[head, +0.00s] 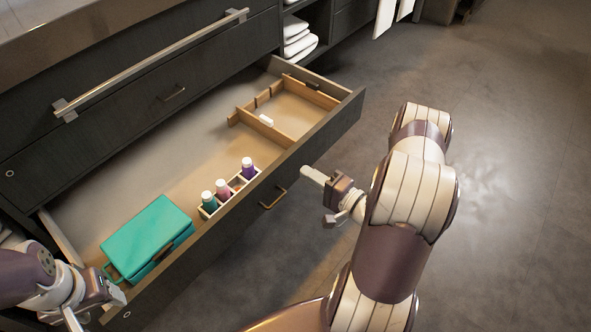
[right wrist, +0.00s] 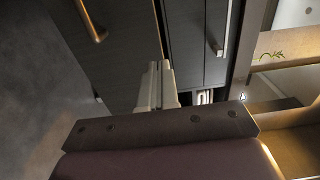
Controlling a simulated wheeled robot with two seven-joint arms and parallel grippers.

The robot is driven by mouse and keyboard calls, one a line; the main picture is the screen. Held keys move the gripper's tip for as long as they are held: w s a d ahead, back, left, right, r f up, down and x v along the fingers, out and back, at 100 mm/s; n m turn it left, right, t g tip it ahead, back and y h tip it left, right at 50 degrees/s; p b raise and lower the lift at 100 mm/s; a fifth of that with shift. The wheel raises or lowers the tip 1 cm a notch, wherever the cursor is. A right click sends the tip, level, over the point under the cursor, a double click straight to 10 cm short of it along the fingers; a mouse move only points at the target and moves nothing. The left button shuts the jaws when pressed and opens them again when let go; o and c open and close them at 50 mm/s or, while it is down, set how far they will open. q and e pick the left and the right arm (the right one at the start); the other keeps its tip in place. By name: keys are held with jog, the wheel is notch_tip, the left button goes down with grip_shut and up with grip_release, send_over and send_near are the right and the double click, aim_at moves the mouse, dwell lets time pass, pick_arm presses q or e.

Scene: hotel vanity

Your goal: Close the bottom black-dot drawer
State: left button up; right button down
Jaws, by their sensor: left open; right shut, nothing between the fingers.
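The bottom drawer (head: 225,225) is pulled far out of the dark vanity, with a small brass handle (head: 272,199) on its front. A small pale round mark (head: 127,314) shows near the front's left end; whether it holds a black dot is too small to tell. My right gripper (head: 312,173) is shut and empty, just in front of the drawer front, right of the handle; contact cannot be told. Its closed fingers also show in the right wrist view (right wrist: 157,85). My left gripper (head: 97,306) is open and empty by the drawer's left front corner.
The drawer holds a teal case (head: 147,238), several small bottles in a rack (head: 228,195) and a wooden divider (head: 268,130). A closed drawer with a long bar handle (head: 150,62) is above. White towels (head: 298,40) sit on a shelf behind. Floor at right is clear.

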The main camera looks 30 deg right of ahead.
aim_at(286, 160)
jog(key=b+x, duration=0.1)
jog(key=x, duration=0.3)
jog(key=shift+w+a+b, duration=0.1)
jog(key=shift+w+b, duration=0.1)
jog(key=shift+b, duration=0.1)
jog(key=shift+w, duration=0.15)
jog(key=shift+w+a, duration=0.2)
jog(key=shift+w, duration=0.15)
jog(key=b+x, duration=0.5)
jog(key=x, duration=2.7)
jog(key=shift+f, duration=0.1)
